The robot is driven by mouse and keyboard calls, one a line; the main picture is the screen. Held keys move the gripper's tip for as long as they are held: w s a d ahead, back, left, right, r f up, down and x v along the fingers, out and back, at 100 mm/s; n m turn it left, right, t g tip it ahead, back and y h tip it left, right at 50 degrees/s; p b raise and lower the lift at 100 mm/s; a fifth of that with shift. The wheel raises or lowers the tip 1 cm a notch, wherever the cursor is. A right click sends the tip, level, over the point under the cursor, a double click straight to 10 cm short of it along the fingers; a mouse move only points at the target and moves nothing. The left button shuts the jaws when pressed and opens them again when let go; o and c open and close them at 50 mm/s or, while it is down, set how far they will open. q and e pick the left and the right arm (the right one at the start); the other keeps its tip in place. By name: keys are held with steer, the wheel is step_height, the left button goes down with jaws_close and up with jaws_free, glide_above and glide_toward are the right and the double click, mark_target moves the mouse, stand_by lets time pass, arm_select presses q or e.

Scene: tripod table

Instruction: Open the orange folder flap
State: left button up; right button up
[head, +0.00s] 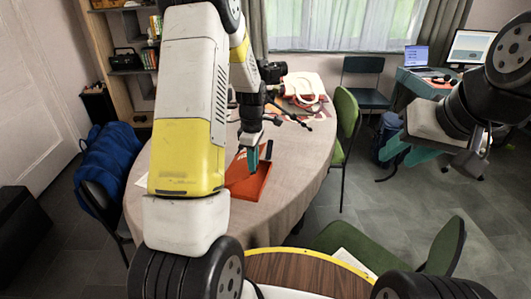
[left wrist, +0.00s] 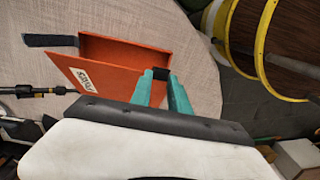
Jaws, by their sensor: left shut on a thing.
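The orange folder (head: 245,182) lies on the cloth-covered table, partly hidden by my left arm. In the left wrist view its labelled orange panel (left wrist: 110,88) stands at an angle to another orange panel (left wrist: 125,50), with a gap between them. My left gripper (head: 251,160) is at the folder; in the left wrist view its teal fingers (left wrist: 163,78) are closed around a small black tab (left wrist: 160,73) at the folder's edge. My right gripper (head: 406,152) is off to the right, away from the table, with its teal fingers apart and empty.
A dark strip-like object (left wrist: 50,40) lies beside the folder. A white bag (head: 303,86) and dark thin items sit at the table's far end. Bare tablecloth (head: 295,170) lies right of the folder.

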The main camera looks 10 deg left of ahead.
arm_select(q)
steer(key=shift+a+r, duration=0.1)
steer(key=shift+a+r, duration=0.85)
steer(key=shift+r, duration=0.1)
steer(key=shift+a+r, duration=0.1)
steer(key=shift+w+a+r, duration=0.1)
steer(key=shift+a+r, duration=0.7)
steer(key=shift+a, duration=0.3)
steer(key=shift+a+r, duration=0.35)
steer(key=shift+a, duration=0.25)
steer(key=shift+a+r, duration=0.35)
steer(key=shift+a, duration=0.35)
